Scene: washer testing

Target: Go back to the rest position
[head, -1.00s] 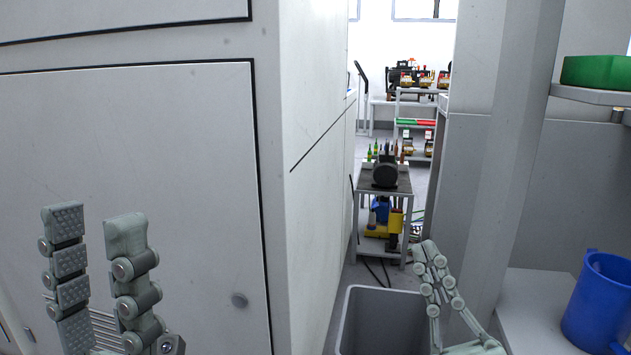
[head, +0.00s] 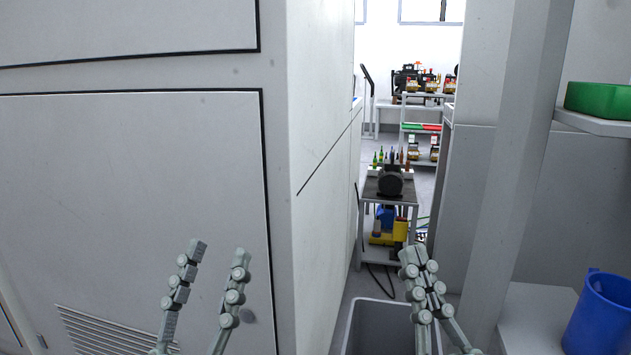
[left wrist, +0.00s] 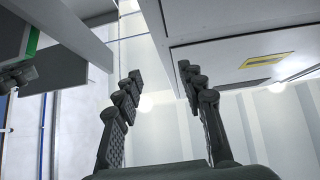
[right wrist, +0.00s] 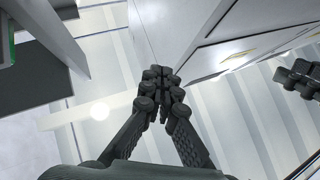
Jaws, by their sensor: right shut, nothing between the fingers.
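My left gripper (head: 217,250) is at the lower left of the head view, in front of the large light-grey cabinet. Its two fingers stand apart, pointing up, with nothing between them. In the left wrist view the left gripper (left wrist: 157,80) also shows its fingers spread wide and empty. My right gripper (head: 420,252) is right of centre in the head view, in front of the grey bin. Its fingertips meet and hold nothing. The right wrist view shows the right gripper (right wrist: 158,72) with its fingertips together.
The light-grey cabinet (head: 130,150) fills the left side. A grey open bin (head: 362,320) stands low behind my right gripper. A cart (head: 372,190) stands in the aisle behind.

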